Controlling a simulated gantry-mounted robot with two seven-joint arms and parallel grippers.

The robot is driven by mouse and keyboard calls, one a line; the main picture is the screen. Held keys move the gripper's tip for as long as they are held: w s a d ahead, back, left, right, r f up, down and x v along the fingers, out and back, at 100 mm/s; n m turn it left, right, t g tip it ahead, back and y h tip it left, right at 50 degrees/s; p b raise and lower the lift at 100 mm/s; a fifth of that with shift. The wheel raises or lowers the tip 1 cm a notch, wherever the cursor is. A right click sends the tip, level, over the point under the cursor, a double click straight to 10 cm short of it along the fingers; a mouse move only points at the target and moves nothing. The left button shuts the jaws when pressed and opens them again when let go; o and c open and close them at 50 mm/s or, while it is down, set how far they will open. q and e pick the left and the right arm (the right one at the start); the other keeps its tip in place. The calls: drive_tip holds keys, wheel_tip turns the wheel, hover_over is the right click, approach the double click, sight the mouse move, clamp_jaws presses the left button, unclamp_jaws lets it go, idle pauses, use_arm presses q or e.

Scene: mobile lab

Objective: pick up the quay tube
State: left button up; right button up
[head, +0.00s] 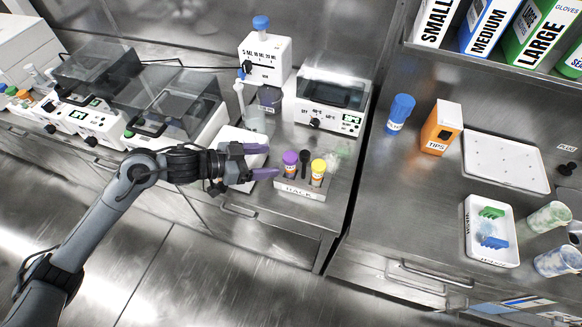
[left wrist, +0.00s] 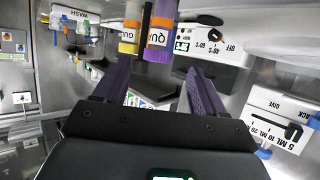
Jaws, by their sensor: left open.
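My left gripper (head: 273,160) is open and empty, its two purple fingers pointing right toward the rack (head: 300,190). A tube with a purple cap (head: 290,157) stands upright at the rack's left end, just beyond the fingertips. A tube with a yellow cap (head: 318,168) stands at the right end. In the left wrist view, the gripper (left wrist: 157,67) has the purple tube (left wrist: 159,35) ahead, roughly in line with the gap. Its label shows letters like "QU", partly cut off. The yellow tube (left wrist: 130,32) is left of it, its label unclear. My right gripper is not in view.
A black-topped item (head: 304,157) stands between the two tubes. A white device (head: 326,103) sits behind the rack, and a dispenser (head: 265,58) and a beaker (head: 256,121) stand behind left. A tips box (head: 440,128) and a white tray (head: 505,163) are on the right bench.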

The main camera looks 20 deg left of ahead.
sight(290, 170)
use_arm(q)
drive_tip(key=shift+p+x, duration=0.75)
drive_tip(key=shift+x, duration=2)
drive_tip(key=shift+s+f, duration=0.15)
drive_tip(key=shift+c, duration=0.3)
clamp_jaws()
